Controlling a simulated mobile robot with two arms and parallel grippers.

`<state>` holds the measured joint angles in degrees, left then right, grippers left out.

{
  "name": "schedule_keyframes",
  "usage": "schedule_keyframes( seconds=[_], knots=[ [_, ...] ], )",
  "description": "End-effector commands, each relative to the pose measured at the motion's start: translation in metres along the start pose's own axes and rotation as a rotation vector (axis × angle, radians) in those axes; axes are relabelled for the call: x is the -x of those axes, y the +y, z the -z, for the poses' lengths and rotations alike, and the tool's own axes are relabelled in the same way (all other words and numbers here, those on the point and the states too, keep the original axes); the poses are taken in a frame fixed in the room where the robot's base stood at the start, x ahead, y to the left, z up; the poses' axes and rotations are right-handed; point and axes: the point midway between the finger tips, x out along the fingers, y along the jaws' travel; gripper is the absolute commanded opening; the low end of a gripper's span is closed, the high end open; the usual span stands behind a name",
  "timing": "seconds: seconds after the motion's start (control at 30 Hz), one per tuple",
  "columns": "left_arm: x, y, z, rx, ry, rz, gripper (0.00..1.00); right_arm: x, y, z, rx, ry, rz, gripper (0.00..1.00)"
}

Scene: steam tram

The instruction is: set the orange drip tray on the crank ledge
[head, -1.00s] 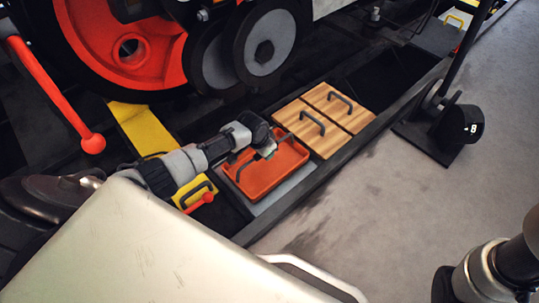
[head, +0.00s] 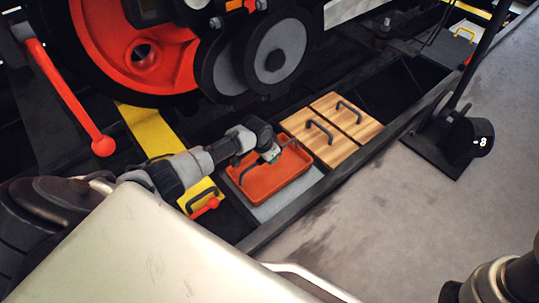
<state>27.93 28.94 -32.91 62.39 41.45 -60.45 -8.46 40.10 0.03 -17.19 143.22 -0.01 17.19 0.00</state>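The orange drip tray (head: 262,188) is a shallow tray with a dark bar handle (head: 241,173) across it. It lies over a light grey plate (head: 293,199) in the sunken strip beside the tram. My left gripper (head: 270,155) is over the tray at the handle, with its fingers pointing down. The fingers are small and partly hidden by the wrist, so I cannot tell whether they grip the handle. I cannot tell for certain which surface is the crank ledge. My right arm shows at the bottom right corner, but its gripper is out of view.
Two wooden lids (head: 318,137) with dark handles lie right behind the tray. A yellow plate (head: 201,194) with a dark handle and a red knob is to its left. Tram wheels (head: 277,52) and a red lever (head: 66,98) stand close by. A black lever stand (head: 446,145) is at right.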

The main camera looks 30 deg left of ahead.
Motion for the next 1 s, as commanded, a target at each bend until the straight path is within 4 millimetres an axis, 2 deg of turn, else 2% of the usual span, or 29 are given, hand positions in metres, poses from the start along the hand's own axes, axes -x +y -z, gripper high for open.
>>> schedule_keyframes(
  seconds=[0.77,0.8,0.97,1.0],
  knots=[
    [-0.0041,0.0003,-0.0007,-0.001,0.002,0.0,0.0,-0.0007,0.0,0.0001,0.0,0.001,0.0,0.0],
    [-0.0037,0.0002,-0.0005,-0.001,0.002,0.0,0.26,-0.001,0.0001,0.0,0.0,0.001,0.0,0.0],
    [-0.0039,0.0002,-0.001,-0.001,0.001,0.0,0.5,-0.001,0.0001,0.0,0.0,0.001,0.0,0.0],
    [-0.004,0.0001,-0.0012,-0.001,0.001,0.0,0.51,-0.001,0.0001,0.0,0.0,0.001,0.0,0.0]
  ],
)
